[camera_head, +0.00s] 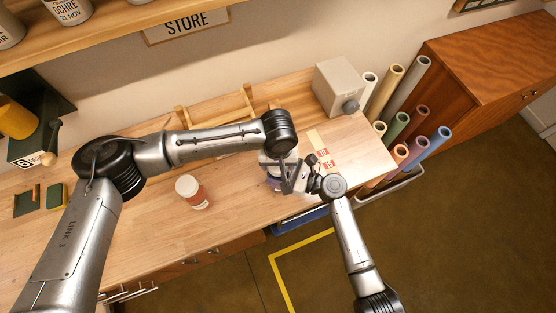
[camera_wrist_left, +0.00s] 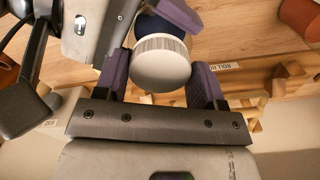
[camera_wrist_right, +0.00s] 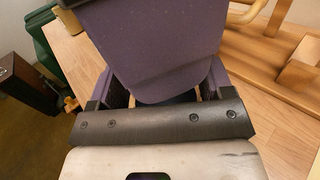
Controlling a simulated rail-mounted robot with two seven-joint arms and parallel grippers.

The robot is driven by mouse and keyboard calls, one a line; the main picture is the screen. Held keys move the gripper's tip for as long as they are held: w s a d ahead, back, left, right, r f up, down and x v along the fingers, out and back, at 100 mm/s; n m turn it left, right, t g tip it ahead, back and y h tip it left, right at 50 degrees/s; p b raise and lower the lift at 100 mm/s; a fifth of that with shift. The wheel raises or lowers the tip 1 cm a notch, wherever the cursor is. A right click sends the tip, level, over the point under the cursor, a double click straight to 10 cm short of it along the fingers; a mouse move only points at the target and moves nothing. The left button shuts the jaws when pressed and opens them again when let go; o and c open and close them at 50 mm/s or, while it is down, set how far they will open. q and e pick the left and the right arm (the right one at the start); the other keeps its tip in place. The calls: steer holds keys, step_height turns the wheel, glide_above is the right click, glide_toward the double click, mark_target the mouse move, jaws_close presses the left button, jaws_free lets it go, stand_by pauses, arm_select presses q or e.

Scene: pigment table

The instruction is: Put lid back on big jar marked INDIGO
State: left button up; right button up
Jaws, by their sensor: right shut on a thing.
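A white lid (camera_wrist_left: 162,65) with a ribbed edge sits at the mouth of a dark blue jar (camera_wrist_left: 160,25), between the purple fingers of my left gripper (camera_wrist_left: 160,85). These fingers look open around the lid, with a gap at the right finger. My right gripper (camera_head: 290,186) is shut on the jar from the side, and its grey body shows at the upper left of the left wrist view. A large purple surface covers most of the jar in the right wrist view. In the head view the jar is largely hidden by both grippers. I cannot read its label.
An orange-red jar (camera_head: 193,194) with a white lid stands on the wooden table (camera_head: 235,205) to the left. A wooden rack (camera_head: 215,110) and a grey box (camera_head: 340,86) stand at the back. Coloured rolls (camera_head: 400,130) stand off the right edge.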

arm_select(q)
steer(key=c, duration=0.6)
steer(key=shift+o, duration=0.2)
steer(key=m, duration=0.6)
steer(key=shift+m, duration=0.3)
steer(key=m, duration=0.5)
steer(key=shift+m, duration=0.3)
steer(key=m, duration=0.5)
steer(key=shift+m, duration=0.4)
steer(key=m, duration=0.6)
steer(key=shift+f, duration=0.1)
steer(key=o, duration=1)
steer(key=shift+r, duration=2.3)
